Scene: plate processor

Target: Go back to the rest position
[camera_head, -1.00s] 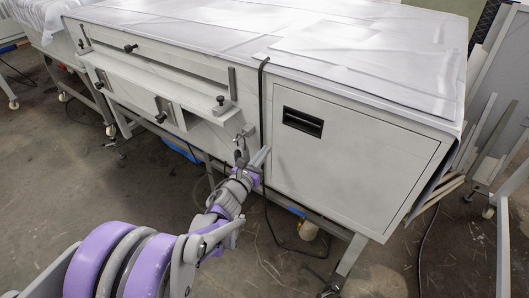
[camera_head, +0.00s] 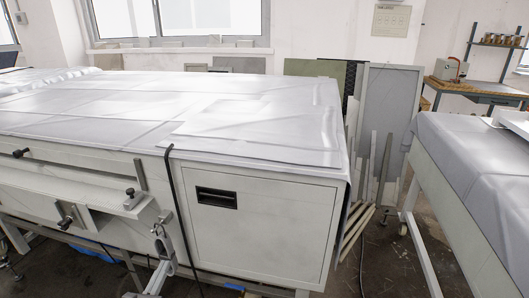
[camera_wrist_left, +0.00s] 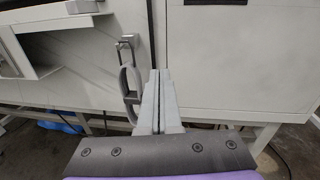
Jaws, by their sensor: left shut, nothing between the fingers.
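My left gripper (camera_head: 160,274) is low in the head view, in front of the white plate processor (camera_head: 262,230). In the left wrist view its two fingers (camera_wrist_left: 158,98) lie together, shut and empty. A grey looped lever (camera_wrist_left: 130,75) hangs on the machine front just left of the fingers; it also shows in the head view (camera_head: 161,243). The fingers are beside it, not around it; I cannot tell whether they touch. My right gripper is in neither view.
A grey sheet-covered table (camera_head: 480,170) stands at the right, with a floor gap before it. Boards (camera_head: 388,105) lean behind the machine's right end. A black cable (camera_head: 180,215) hangs down the front. Clamp knobs (camera_head: 130,192) stick out at the left.

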